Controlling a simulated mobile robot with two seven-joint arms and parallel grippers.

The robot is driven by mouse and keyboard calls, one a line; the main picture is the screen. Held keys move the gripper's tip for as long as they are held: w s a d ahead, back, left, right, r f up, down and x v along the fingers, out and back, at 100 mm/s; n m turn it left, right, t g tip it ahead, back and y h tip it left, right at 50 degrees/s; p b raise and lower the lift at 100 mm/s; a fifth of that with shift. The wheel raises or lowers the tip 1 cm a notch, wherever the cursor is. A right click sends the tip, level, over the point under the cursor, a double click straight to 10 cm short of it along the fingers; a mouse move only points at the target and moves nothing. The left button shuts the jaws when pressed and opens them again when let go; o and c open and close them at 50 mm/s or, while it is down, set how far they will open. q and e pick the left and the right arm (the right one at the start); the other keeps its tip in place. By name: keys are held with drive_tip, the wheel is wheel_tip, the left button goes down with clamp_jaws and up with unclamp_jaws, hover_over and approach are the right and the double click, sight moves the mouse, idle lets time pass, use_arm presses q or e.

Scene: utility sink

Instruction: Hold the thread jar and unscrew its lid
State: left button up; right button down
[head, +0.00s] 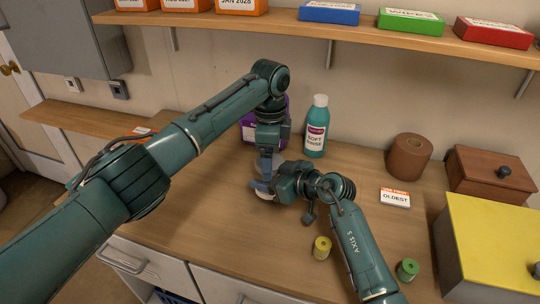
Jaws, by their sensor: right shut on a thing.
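The thread jar (277,161) is a small, pale, clear-looking thing near the middle of the counter, mostly hidden by my grippers. My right gripper (263,188) reaches in from the right, low over the counter, and is shut on the jar's side. My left gripper (267,166) points straight down from above, with its fingers at the jar's top. The lid is hidden there, and I cannot tell whether those fingers are closed on it.
Yellow (321,248) and green (408,270) spools flank my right forearm. A brown roll (408,157), an "OLDEST" card (395,198), a wooden box (492,174) and a yellow-topped box (490,240) are right.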

use_arm(q)
wheel_tip(320, 180, up, 5)
drive_tip(key=shift+f, duration=0.15)
wheel_tip(320, 180, up, 3)
drive_tip(key=shift+m, duration=1)
drive_tip(key=shift+f, duration=3.95)
drive_tip(key=c, duration=1)
drive_tip(key=n, duration=0.3)
drive_tip(key=shift+c, duration=0.2)
drive_tip(key=o, duration=1.1)
